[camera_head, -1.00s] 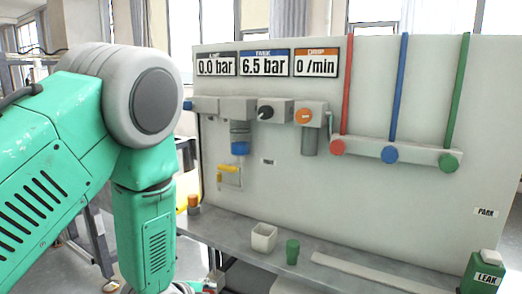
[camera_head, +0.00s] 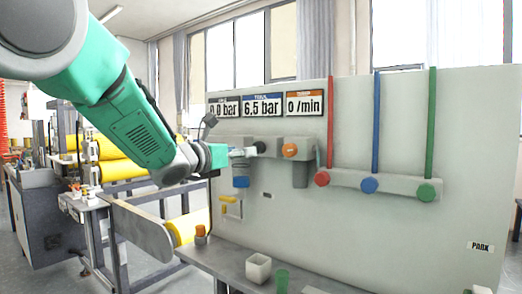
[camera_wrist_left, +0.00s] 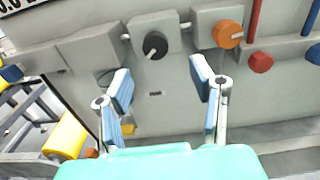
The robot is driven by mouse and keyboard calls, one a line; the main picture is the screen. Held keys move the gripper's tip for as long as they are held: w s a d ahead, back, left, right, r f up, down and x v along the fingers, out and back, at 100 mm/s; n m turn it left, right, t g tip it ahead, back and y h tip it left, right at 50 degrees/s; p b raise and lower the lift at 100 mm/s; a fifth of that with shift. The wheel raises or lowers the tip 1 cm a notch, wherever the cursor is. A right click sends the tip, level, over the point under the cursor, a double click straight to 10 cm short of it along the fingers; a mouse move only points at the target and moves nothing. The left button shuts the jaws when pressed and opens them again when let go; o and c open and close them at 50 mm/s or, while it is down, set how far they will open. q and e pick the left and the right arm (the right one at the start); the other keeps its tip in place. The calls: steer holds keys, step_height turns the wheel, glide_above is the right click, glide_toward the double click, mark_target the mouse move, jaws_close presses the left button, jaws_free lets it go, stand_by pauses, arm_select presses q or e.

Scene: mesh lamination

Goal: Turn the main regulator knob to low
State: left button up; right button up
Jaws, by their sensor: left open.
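A black regulator knob (camera_head: 259,147) sits on a grey block on the upright panel. In the left wrist view the black knob (camera_wrist_left: 155,45) shows a light pointer mark and lies just beyond the gap between my fingers. My left gripper (camera_head: 246,152) is beside the knob in the head view and partly covers its block. In the left wrist view my left gripper (camera_wrist_left: 161,82) is open and empty, its two blue-padded fingers apart. I cannot tell whether either finger touches the knob. The middle gauge (camera_head: 262,106) reads 6.5 bar. My right gripper is not in view.
An orange knob (camera_head: 290,150) is close to the right of the black one; it also shows in the left wrist view (camera_wrist_left: 228,34). Red (camera_head: 322,178), blue (camera_head: 369,185) and green (camera_head: 427,192) valves follow.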

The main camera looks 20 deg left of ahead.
mark_target(259, 149)
arm_select(q)
steer(key=x, duration=0.2)
steer(key=p+x, duration=0.1)
steer(key=x, duration=0.2)
steer(key=a+x, duration=0.1)
steer(key=x, duration=0.2)
steer(key=shift+w+f, duration=0.15)
steer(key=shift+w, duration=0.2)
steer(key=shift+w+d, duration=0.2)
steer(key=shift+d, duration=0.3)
steer(key=c, duration=0.9)
steer(key=shift+a, duration=0.15)
jaws_close()
